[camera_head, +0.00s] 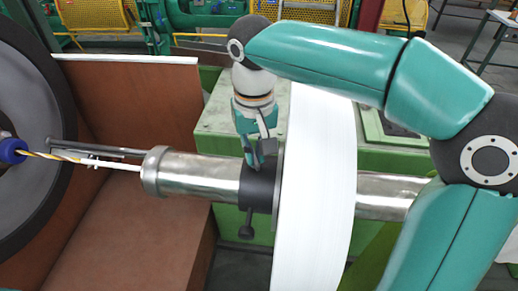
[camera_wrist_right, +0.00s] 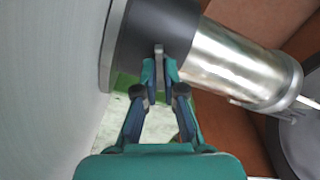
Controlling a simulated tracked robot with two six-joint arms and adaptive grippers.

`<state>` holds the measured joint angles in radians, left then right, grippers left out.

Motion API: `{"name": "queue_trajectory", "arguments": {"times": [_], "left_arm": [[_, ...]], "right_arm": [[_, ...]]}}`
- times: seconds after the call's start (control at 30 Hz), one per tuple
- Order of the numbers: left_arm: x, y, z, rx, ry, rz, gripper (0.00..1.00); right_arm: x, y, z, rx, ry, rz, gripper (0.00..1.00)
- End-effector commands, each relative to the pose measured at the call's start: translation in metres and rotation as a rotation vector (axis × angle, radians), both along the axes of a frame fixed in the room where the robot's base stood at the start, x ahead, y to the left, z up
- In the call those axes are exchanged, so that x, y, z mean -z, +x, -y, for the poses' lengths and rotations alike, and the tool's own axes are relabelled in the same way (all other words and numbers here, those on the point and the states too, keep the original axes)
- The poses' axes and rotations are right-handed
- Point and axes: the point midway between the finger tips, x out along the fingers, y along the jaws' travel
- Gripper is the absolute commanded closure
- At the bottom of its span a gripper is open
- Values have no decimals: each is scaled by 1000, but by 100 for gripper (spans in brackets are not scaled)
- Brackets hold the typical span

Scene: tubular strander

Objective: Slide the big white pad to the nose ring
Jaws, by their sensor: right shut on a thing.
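The big white pad (camera_head: 322,190) is a wide white drum around a horizontal steel shaft (camera_head: 205,175), with a grey disc on its left face. It also fills the left of the right wrist view (camera_wrist_right: 50,90). A black collar (camera_head: 258,190) with a knob below sits on the shaft against that face. My right gripper (camera_head: 257,155) reaches down from above, shut on a small grey tab (camera_wrist_right: 158,55) on top of the collar. A wider steel ring (camera_head: 157,172) ends the shaft at the left; I cannot tell if it is the nose ring. My left gripper is not in view.
A large dark wheel (camera_head: 35,130) stands at the left. A thin rod with a yellow and white strand (camera_head: 75,158) runs from a blue fitting (camera_head: 12,151) to the shaft end. Brown panels (camera_head: 130,110) lie behind and below. A green machine bed (camera_head: 215,125) stands behind the shaft.

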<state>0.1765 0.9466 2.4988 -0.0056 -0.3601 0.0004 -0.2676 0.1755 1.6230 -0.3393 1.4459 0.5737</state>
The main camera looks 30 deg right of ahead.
Motion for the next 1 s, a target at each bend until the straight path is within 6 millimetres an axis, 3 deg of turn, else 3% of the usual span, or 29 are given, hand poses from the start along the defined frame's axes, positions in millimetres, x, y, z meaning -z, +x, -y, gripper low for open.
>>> {"name": "queue_trajectory", "arguments": {"times": [0.03, 0.17, 0.57, 0.77, 1.0], "left_arm": [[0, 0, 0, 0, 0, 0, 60], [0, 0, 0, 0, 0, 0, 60], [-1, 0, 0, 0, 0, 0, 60], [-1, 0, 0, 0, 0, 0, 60], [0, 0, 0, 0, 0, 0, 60]], "right_arm": [[-1, 1, -1, 0, 2, 7, 87], [-1, 0, 0, 1, 2, 5, 67], [-5, 0, 1, 2, 0, 2, 67], [-31, 0, 1, 1, 2, 5, 67], [-79, 1, 1, 2, 2, 5, 67]]}}
